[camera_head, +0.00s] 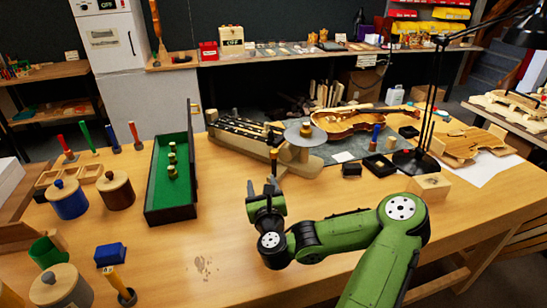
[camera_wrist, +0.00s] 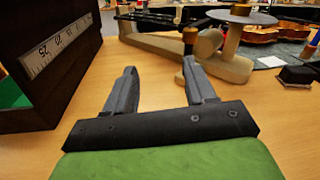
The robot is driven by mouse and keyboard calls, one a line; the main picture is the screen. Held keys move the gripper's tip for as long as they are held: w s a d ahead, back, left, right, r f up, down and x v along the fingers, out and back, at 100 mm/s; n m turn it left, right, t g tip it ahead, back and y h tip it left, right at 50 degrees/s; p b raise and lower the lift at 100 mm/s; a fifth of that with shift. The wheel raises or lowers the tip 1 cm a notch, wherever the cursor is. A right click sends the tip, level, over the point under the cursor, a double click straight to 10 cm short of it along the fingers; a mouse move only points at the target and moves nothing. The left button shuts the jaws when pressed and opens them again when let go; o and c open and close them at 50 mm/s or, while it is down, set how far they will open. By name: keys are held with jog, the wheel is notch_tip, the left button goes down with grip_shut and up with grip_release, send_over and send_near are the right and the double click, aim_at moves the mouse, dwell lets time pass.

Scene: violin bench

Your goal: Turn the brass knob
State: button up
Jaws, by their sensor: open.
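A brass-coloured knob (camera_head: 305,129) sits on top of a round grey disc (camera_head: 298,137) on a pale wooden fixture (camera_head: 250,148), beyond my gripper. A small upright post with a brass and dark band (camera_wrist: 190,38) stands at the fixture's near end; it also shows in the head view (camera_head: 273,157). I cannot tell which of these is the task's knob. My gripper (camera_head: 261,186) is open and empty, low over the bench in front of the fixture. In the wrist view its fingertips (camera_wrist: 158,66) point toward the fixture, and the right finger partly covers the post's foot.
A dark box lined with green (camera_head: 153,188) stands close to the left, with small brass pieces inside. Lidded pots (camera_head: 69,200) are farther left. A violin body (camera_head: 345,120) and a black lamp (camera_head: 426,120) stand right.

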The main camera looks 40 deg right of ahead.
aim_at(274, 155)
jog(key=w+d+m, duration=0.1)
jog(key=w+d, duration=0.2)
jog(key=d, duration=0.1)
jog(key=w+d+m+g+h, duration=0.1)
jog(key=w+d, duration=0.2)
jog(key=d, duration=0.2)
jog(key=w+d+m+h, duration=0.1)
jog(key=w+d, duration=0.2)
jog(key=d, duration=0.1)
jog(key=shift+d+p, duration=0.35)
jog(key=c, duration=0.9)
jog(key=shift+r, duration=0.1)
jog(key=shift+c, duration=0.2)
